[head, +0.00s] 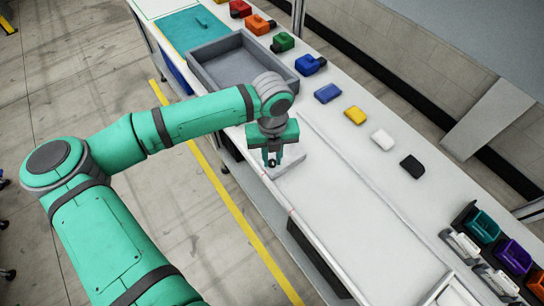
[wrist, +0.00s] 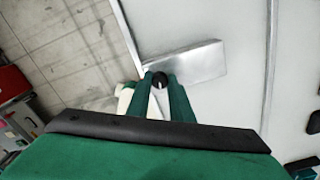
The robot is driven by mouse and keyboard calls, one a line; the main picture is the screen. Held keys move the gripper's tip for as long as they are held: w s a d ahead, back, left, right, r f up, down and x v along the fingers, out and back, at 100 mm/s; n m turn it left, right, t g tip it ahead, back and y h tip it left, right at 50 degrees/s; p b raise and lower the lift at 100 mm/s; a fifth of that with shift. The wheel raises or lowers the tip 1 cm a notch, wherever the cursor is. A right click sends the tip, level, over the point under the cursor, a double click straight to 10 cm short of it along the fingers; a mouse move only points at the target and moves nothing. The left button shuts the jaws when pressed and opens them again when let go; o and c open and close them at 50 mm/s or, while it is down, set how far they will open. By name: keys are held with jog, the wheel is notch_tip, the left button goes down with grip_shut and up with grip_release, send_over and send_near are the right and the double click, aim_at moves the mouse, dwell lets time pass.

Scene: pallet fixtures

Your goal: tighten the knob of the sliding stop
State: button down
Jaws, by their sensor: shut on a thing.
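My gripper (head: 272,160) points down over the near edge of the white bench. It is shut on a small black knob (wrist: 160,79), which shows between the two green fingers in the wrist view. The knob belongs to the sliding stop, whose pale grey metal block (wrist: 195,62) lies flat on the bench beside the fingertips. In the head view the block (head: 292,157) shows partly behind the gripper. A light-coloured part under the fingers is mostly hidden, and I cannot tell how tight the knob is.
A grey tray (head: 197,65) and a teal mat (head: 190,36) lie toward the far left of the bench. Several coloured blocks line the back, including a black one (head: 412,166). Coloured bins (head: 514,255) stand at the right. The bench (head: 350,215) right of the gripper is clear.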

jog(key=m, duration=0.4)
jog(key=shift+m, duration=0.3)
jog(key=m, duration=0.4)
jog(key=shift+d+m, duration=0.1)
jog(key=shift+m, duration=0.2)
jog(key=m, duration=0.4)
jog(key=shift+m, duration=0.3)
jog(key=m, duration=0.3)
jog(key=shift+m, duration=0.3)
jog(key=m, duration=0.8)
jog(key=shift+s, duration=0.1)
jog(key=m, duration=0.4)
jog(key=shift+m, duration=2.1)
